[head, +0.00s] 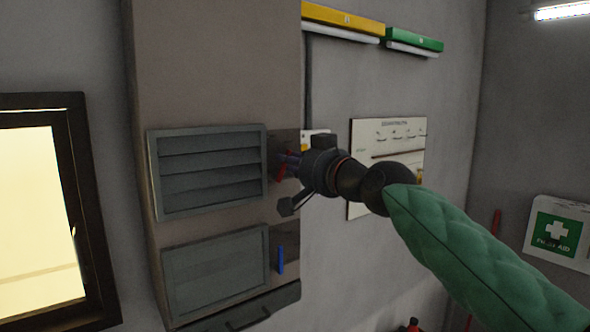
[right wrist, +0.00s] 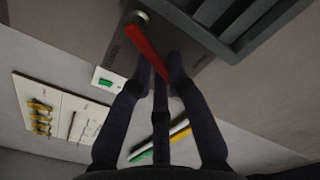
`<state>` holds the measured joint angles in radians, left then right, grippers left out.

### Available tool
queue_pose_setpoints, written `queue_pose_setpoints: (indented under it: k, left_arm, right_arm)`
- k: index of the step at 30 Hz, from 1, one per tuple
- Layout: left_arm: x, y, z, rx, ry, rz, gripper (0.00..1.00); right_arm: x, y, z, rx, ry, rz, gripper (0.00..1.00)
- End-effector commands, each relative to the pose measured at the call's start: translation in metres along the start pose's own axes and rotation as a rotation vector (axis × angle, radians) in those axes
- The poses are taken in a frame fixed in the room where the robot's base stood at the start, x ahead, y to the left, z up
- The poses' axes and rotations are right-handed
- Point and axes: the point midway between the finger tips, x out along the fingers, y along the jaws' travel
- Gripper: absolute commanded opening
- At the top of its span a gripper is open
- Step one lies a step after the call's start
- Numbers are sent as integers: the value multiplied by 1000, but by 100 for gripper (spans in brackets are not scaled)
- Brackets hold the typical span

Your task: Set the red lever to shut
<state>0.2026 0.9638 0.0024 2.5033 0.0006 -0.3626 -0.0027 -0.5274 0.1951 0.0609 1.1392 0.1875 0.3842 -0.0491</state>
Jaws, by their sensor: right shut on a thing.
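The red lever (head: 280,172) is on the cabinet beside the upper louvred vent (head: 210,168), largely hidden behind my right gripper (head: 288,163). In the right wrist view the red lever (right wrist: 148,48) runs from a round pivot down between the fingers of my right gripper (right wrist: 160,68). The fingers are shut on the lever's free part. The upper vent's slats are tilted with dark gaps between them. My left gripper is not in view.
A blue lever (head: 281,260) hangs upright beside the lower panel (head: 215,272), whose face looks flat. A drawer handle (head: 248,317) is below. A wall board (head: 388,150) stands behind my right arm. A first aid box (head: 558,233) is at right, a bright window (head: 38,215) at left.

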Motion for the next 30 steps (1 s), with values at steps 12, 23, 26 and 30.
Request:
queue_pose_setpoints:
  k: [12, 23, 26, 30]
  left_arm:
    - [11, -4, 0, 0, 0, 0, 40]
    - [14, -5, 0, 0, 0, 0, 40]
    - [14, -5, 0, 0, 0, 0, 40]
    - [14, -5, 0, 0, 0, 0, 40]
  right_arm:
    - [1, -12, 3, -316, -4, 0, 0]
    - [1, -17, 5, -431, -5, -1, 0]
    - [1, -18, 5, -440, -5, -1, 0]
    - [1, -18, 5, -444, -6, -1, 0]
